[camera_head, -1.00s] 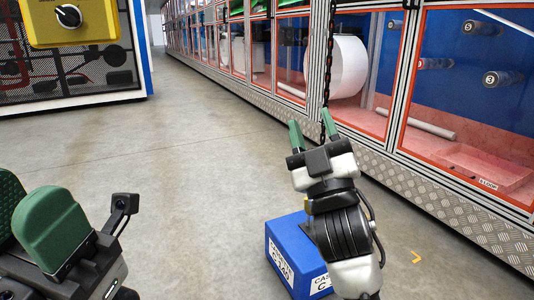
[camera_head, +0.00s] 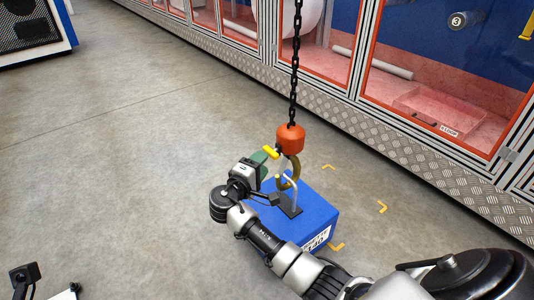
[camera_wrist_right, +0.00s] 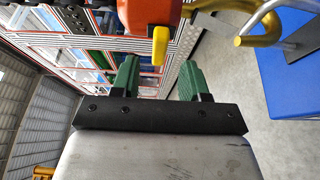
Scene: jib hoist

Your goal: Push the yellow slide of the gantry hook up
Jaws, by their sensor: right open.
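The gantry hook hangs on a black chain, with an orange block (camera_head: 290,138) above a brass-coloured hook (camera_head: 294,172). Its yellow slide (camera_head: 271,152) sticks out of the block's left side. In the right wrist view the slide (camera_wrist_right: 159,46) points down from the orange block (camera_wrist_right: 143,12). My right gripper (camera_head: 266,160) is open beside the hook, just below the slide. In the wrist view the slide lines up with the gap between its green fingers (camera_wrist_right: 158,72), with no clear contact. Of my left arm, only a small part shows at the lower left; its fingers are outside the picture.
A blue box (camera_head: 318,212) with a silver handle (camera_head: 293,190) stands on the floor under the hook. The hook overlaps the handle; whether it goes through is unclear. Yellow corner marks (camera_head: 382,207) lie around the box. Glass-fronted cabinets (camera_head: 400,125) stand behind. Floor at left is clear.

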